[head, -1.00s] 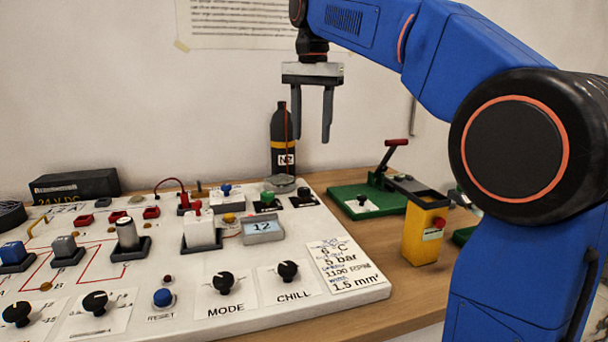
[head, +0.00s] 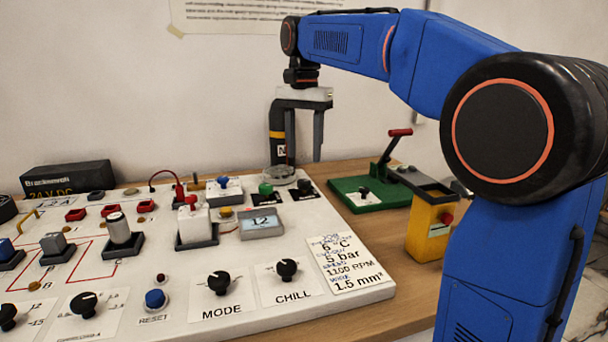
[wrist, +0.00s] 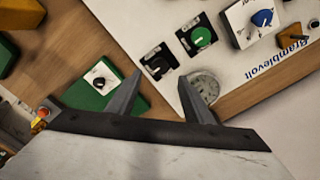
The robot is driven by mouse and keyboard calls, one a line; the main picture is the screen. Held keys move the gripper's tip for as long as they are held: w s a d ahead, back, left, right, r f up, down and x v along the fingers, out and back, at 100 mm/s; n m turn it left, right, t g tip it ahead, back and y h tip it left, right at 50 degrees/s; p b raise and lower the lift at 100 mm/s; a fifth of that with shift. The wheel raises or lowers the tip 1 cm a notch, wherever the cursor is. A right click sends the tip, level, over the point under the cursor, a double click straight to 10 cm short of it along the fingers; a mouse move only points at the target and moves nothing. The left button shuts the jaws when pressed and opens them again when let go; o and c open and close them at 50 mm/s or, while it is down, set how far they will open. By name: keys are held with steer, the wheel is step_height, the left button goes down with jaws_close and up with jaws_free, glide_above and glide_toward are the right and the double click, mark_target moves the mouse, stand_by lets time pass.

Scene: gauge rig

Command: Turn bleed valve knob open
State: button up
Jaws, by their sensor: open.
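My gripper (head: 304,161) is open and empty, pointing down above the back right of the white panel; its fingers also show in the wrist view (wrist: 160,77). A small black knob (head: 304,185) on a dark plate lies below it; in the wrist view this black knob (wrist: 157,66) appears between the fingertips, apart from them. A green knob (head: 266,189) sits just left of it and shows in the wrist view (wrist: 201,38). Another black knob (head: 363,191) is on the green base to the right. The small labels are unreadable, so I cannot tell which knob is the bleed valve's.
A round gauge (wrist: 204,88) sits beside the right finger in the wrist view. The green base (head: 345,201) carries a red-handled lever (head: 397,136). A yellow box (head: 424,235) stands right. Bare wood lies between panel and base.

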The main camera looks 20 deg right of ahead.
mark_target(304, 181)
step_height(304, 181, down, 7)
steer(key=shift+f, duration=0.1)
stand_by(0.3)
steer(key=c, duration=1.1)
